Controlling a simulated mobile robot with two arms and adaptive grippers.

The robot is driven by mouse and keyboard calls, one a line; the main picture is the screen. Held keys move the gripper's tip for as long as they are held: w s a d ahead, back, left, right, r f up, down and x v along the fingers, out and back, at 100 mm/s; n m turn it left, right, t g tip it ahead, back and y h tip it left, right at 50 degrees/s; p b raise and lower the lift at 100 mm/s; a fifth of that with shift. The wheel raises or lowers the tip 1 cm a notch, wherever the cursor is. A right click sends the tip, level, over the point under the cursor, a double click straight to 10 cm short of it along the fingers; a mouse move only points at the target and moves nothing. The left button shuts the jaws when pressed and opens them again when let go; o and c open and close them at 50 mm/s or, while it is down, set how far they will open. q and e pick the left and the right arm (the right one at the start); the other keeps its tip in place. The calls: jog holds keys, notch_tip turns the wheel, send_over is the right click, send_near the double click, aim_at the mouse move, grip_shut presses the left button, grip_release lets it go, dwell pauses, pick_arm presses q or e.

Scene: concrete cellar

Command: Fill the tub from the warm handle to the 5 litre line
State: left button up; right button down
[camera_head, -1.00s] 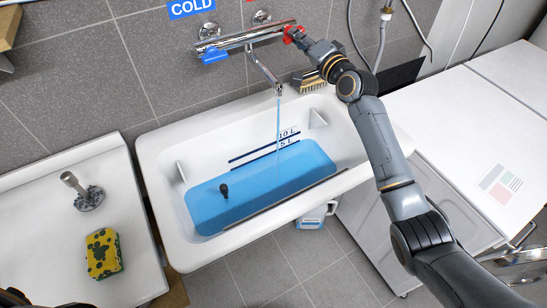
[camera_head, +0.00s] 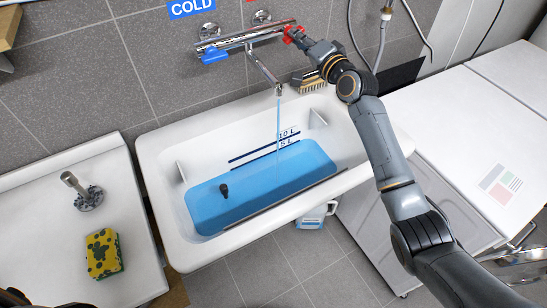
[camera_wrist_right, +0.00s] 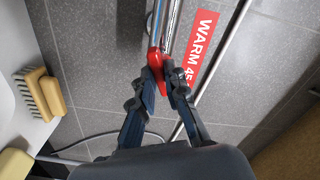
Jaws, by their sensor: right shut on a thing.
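The white tub (camera_head: 160,190) holds blue water (camera_head: 262,187). Its back wall carries a 10 L line and, lower, a 5 L line (camera_head: 262,153); the water's back edge lies at or just under the 5 L line. A thin stream (camera_head: 278,125) falls from the chrome spout (camera_head: 264,68) into the tub. The tap bar has a blue cold handle (camera_head: 215,55) at left and a red warm handle (camera_head: 291,34) at right. My right gripper (camera_head: 297,37) is shut on the warm handle, also seen in the right wrist view (camera_wrist_right: 157,60) beside a red WARM label (camera_wrist_right: 200,45). My left gripper is not visible.
A brush (camera_head: 312,83) lies on the tub's back rim below my right gripper. A yellow sponge (camera_head: 103,253) lies on the left counter (camera_head: 50,225). A white-topped unit (camera_head: 455,130) stands right of the tub. A jug-like container (camera_head: 313,217) is on the floor in front.

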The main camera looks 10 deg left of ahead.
jog(key=m+p, duration=0.3)
jog(key=m, duration=0.1)
dwell(0.4)
jog(key=shift+m+p, duration=0.4)
jog(key=shift+m, duration=0.3)
